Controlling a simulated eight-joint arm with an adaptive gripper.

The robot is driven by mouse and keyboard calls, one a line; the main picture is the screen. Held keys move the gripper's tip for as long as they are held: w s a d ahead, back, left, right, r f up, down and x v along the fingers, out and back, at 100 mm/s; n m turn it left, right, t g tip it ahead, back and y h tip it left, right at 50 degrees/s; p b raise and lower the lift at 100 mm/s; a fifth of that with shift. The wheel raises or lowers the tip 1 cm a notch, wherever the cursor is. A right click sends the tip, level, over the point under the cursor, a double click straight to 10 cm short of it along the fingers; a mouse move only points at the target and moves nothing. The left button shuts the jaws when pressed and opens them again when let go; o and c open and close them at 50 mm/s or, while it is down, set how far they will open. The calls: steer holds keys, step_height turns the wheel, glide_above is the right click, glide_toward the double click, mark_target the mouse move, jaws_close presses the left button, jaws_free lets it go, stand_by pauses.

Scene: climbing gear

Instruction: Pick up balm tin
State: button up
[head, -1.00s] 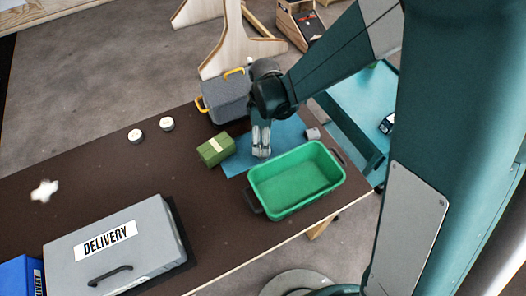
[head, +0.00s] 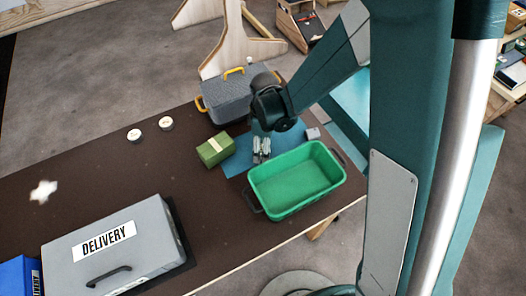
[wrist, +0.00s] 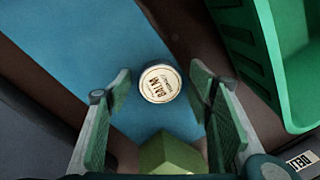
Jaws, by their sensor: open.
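The balm tin (wrist: 160,84) is a small round tin with a cream lid lettered BALM. In the wrist view it lies flat on a blue mat (wrist: 85,45), between and a little beyond the fingertips of my gripper (wrist: 160,92). The fingers are open, one on each side of the tin, with a gap at both sides. In the head view my gripper (head: 262,150) points down over the blue mat (head: 238,160), and I cannot make out the tin there.
A green crate (head: 336,172) stands close to the right of my gripper, and a green box (head: 215,149) to the left. A grey case (head: 228,98) is behind. Two small round items (head: 134,135) and a grey DELIVERY box (head: 150,262) are farther left.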

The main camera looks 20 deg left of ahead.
stand_by(0.3)
steer(key=c, duration=1)
steer(key=shift+r, duration=0.15)
steer(key=shift+r+p, duration=0.6)
steer(key=shift+r, duration=4.3)
